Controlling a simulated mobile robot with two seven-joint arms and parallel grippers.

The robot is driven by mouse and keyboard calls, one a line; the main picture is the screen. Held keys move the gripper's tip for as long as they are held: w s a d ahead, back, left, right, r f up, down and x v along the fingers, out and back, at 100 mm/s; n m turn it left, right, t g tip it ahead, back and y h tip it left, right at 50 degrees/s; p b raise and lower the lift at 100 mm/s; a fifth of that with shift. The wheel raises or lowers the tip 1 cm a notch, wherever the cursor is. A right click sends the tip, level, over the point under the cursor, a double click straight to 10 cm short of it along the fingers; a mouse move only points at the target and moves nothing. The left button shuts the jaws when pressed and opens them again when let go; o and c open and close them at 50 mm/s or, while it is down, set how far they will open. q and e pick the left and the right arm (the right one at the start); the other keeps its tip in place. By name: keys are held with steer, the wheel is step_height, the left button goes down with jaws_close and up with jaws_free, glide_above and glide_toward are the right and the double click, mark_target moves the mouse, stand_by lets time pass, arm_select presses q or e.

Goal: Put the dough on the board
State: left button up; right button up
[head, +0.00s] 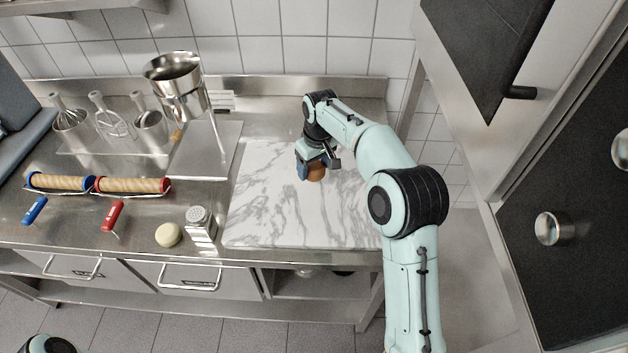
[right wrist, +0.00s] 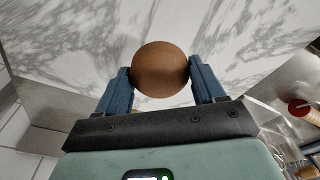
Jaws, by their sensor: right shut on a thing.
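A brown ball (head: 316,174), which looks like dough, is held between the two blue fingers of my right gripper (head: 309,170). The ball also shows in the right wrist view (right wrist: 160,66), with a finger pressed to each side. The board (head: 270,222) is a white slab with grey marbling on the steel counter. My right gripper and the ball are over its back right part; I cannot tell whether the ball touches it. A second, pale cream ball (head: 168,235) lies on the counter left of the board. My left gripper is out of view.
A glass shaker (head: 200,222) stands just left of the board. Further left lie rolling pins (head: 133,185) with red and blue handles, and small red and blue handled tools. A steel funnel (head: 176,84) on a stand and utensil cups are behind. Most of the board is clear.

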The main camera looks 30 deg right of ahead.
mark_target(315, 174)
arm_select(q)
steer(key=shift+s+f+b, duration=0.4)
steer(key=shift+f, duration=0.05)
arm_select(e)
steer(key=shift+f, duration=2.8)
steer(key=shift+f, duration=0.1)
steer(key=o, duration=1.1)
steer(key=r, duration=0.4)
steer(key=r+p, duration=0.1)
steer(key=r, duration=0.3)
steer(key=s+r, duration=0.1)
steer(key=r, duration=0.2)
steer(key=shift+s+d+r, duration=0.1)
steer(key=shift+r, duration=0.3)
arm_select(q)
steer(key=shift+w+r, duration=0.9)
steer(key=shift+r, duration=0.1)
arm_select(e)
steer(key=shift+s+r, duration=0.1)
steer(key=shift+r, duration=0.1)
